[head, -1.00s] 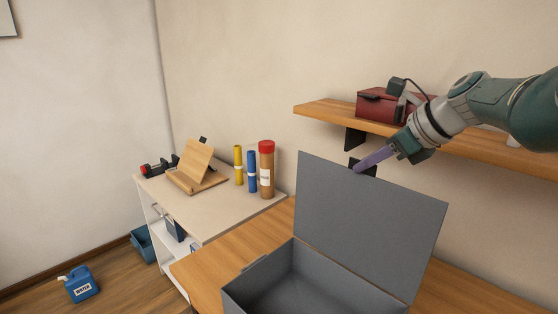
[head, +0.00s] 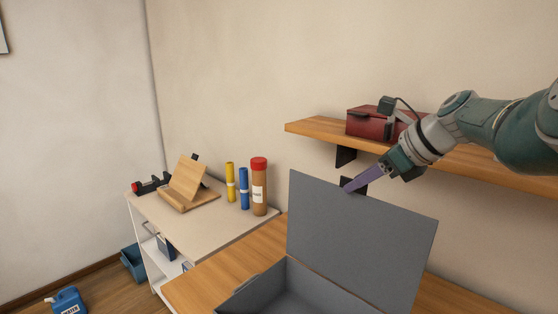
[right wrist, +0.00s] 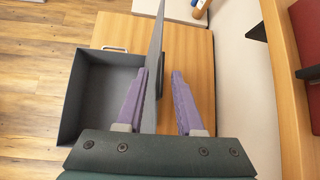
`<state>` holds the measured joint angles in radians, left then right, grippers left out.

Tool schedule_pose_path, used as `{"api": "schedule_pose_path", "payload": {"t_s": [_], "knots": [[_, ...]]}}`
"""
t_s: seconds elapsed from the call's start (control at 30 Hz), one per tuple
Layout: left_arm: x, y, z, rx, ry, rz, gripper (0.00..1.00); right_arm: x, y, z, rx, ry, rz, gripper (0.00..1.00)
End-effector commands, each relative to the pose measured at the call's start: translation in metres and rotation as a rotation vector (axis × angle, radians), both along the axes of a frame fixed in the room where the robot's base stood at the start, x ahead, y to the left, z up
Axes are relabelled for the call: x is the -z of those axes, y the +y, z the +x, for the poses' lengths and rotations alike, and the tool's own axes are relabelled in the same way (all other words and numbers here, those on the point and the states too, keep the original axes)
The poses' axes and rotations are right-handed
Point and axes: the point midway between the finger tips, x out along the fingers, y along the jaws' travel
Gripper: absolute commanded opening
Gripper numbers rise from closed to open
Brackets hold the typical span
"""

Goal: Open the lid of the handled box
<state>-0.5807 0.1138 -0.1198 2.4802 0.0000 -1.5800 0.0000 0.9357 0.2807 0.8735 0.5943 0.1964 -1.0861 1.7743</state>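The grey handled box (head: 262,287) sits on the wooden desk, and its flat grey lid (head: 362,240) stands raised, roughly upright, at the back of the open box. The box (right wrist: 72,115) also shows from above in the right wrist view, with the lid (right wrist: 154,45) seen nearly edge-on. A pale handle (right wrist: 115,48) is on the box's side. My right gripper (head: 348,187) is at the lid's top edge. In the right wrist view its purple fingers (right wrist: 160,75) are apart, one each side of the lid, the left one closer to it. My left gripper is out of view.
A wall shelf (head: 312,128) carrying a red box (head: 368,122) is close behind and above my right gripper. A side table (head: 235,221) at left holds a wooden stand (head: 187,185) and several upright containers. A blue jug (head: 68,302) is on the floor.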

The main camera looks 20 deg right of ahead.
Motion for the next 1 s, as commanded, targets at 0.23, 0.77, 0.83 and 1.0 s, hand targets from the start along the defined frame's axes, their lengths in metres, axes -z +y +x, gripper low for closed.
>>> {"api": "schedule_pose_path", "payload": {"t_s": [0.23, 0.77, 0.83, 1.0], "knots": [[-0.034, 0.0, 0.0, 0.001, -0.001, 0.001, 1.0, -0.029, -0.007, -0.024, 0.002, 0.0, -0.002, 0.36], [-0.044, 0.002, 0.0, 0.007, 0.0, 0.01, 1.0, -0.064, -0.017, -0.063, -0.001, 0.003, 0.0, 0.36], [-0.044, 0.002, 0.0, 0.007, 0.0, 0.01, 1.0, -0.064, -0.018, -0.063, -0.001, 0.003, 0.0, 0.36], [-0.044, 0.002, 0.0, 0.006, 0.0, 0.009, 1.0, -0.064, -0.018, -0.063, -0.002, 0.002, 0.0, 0.36]]}}
